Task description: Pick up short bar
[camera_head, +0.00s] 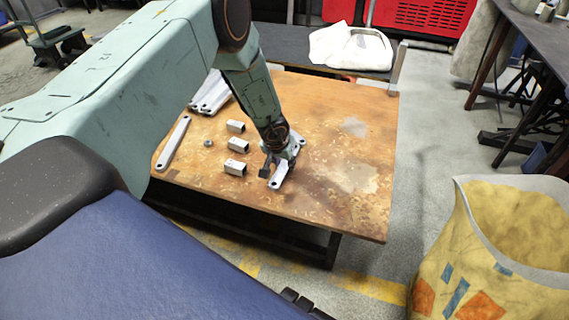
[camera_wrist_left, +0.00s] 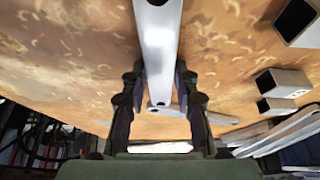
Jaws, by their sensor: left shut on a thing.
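The short bar (camera_head: 280,178) is a light grey metal bar with rounded ends and holes, at the right front part of the wooden tabletop (camera_head: 340,205). My left gripper (camera_head: 271,166) comes down on it from above and is shut on it. In the left wrist view the short bar (camera_wrist_left: 158,45) runs between the two fingers of the left gripper (camera_wrist_left: 158,88), one on each side. I cannot tell whether the bar is clear of the tabletop. Part of it is hidden by the gripper in the head view. My right gripper is not in view.
Square tube pieces (camera_head: 235,167) stand left of the gripper, near a small round part (camera_head: 208,143). A long bar (camera_head: 173,143) and a stack of bars (camera_head: 211,93) lie farther left. The tabletop's right side is clear. A yellow sack (camera_head: 492,235) stands at right.

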